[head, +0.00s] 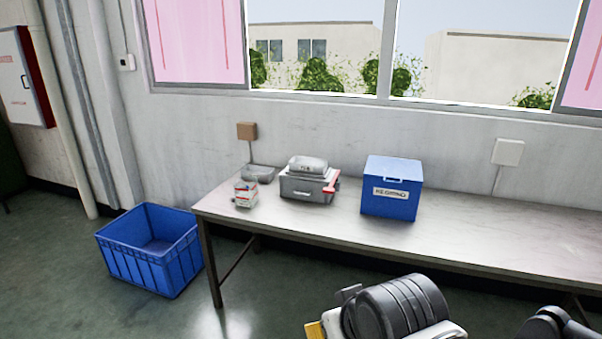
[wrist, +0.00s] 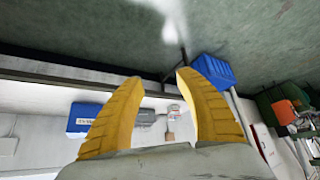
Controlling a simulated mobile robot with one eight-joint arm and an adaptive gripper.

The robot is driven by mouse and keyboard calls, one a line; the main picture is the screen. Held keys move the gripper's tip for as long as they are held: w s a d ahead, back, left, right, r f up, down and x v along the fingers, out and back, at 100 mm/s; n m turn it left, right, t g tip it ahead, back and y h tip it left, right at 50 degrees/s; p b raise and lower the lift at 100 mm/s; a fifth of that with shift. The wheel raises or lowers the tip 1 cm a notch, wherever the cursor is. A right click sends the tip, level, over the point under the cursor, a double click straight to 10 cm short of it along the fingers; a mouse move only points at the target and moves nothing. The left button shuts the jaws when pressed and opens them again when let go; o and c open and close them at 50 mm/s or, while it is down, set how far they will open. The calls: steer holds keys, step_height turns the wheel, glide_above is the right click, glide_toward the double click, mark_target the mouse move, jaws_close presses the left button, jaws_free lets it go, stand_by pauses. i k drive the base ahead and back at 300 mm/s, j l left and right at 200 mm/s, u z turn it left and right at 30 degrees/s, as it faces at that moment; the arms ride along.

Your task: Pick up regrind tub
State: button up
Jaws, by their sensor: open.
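The regrind tub (head: 391,207) is a blue box with a white label on its front, standing upright on the grey table (head: 480,237) near the wall. In the wrist view the tub (wrist: 77,125) appears upside down at the left, partly behind one finger. My gripper (wrist: 160,78) is open, with two yellow ribbed fingers wide apart and nothing between them. In the head view only a bit of yellow shows at the bottom, beside my arm. My gripper is in front of the table, well apart from the tub.
A grey toolbox (head: 302,187) with a grey bundle on top stands left of the tub. A small white and red container (head: 245,194) and a grey item (head: 260,173) are further left. A blue crate (head: 150,271) sits on the floor. The table's right part is clear.

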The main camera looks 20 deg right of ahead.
mark_target(246, 187)
steer(key=i+j+z, duration=0.3)
steer(key=i+j, duration=0.2)
steer(key=j, duration=0.2)
steer(key=i+j+z, duration=0.15)
steer(key=j, duration=0.25)
steer(key=i+j+z, duration=0.35)
steer(key=i+j, duration=0.15)
steer(key=j, duration=0.35)
steer(key=i+j+z, duration=0.15)
steer(key=j, duration=0.35)
steer(key=i+j+z, duration=0.15)
steer(key=j, duration=0.3)
steer(key=j+z, duration=0.15)
steer(key=j, duration=0.35)
steer(key=i, duration=0.05)
